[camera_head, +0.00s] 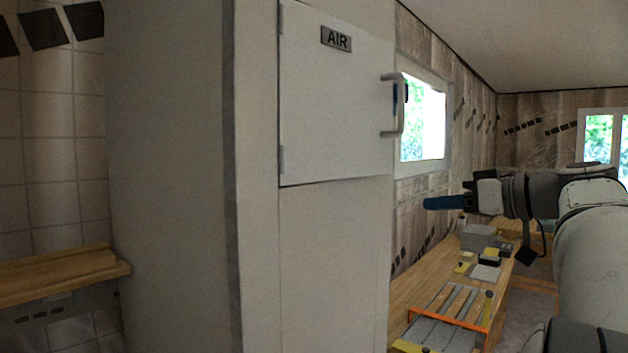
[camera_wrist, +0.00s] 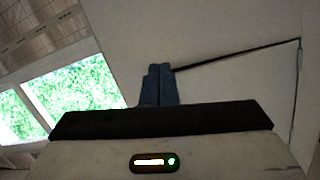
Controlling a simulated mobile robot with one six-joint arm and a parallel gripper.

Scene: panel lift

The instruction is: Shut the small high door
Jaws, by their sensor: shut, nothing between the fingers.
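The small high door (camera_head: 335,105) is a white panel with an AIR label (camera_head: 336,38), set in the upper part of a tall white cabinet. Its hinges are on the left edge and a grey bar handle (camera_head: 394,105) is on the right edge. The door looks slightly ajar: its right edge reaches a little past the cabinet's edge. The wrist view shows a thin dark gap along one edge of a pale panel. My gripper (camera_head: 428,203) has blue fingers, shut and empty, pointing left, right of and below the door. The fingers also show in the wrist view (camera_wrist: 160,72).
The tall cabinet (camera_head: 335,260) fills the middle. A wooden workbench (camera_head: 410,290) with several tools and boxes lies below my arm. A window (camera_head: 423,120) is behind the handle. A wooden shelf (camera_head: 55,275) is at the left.

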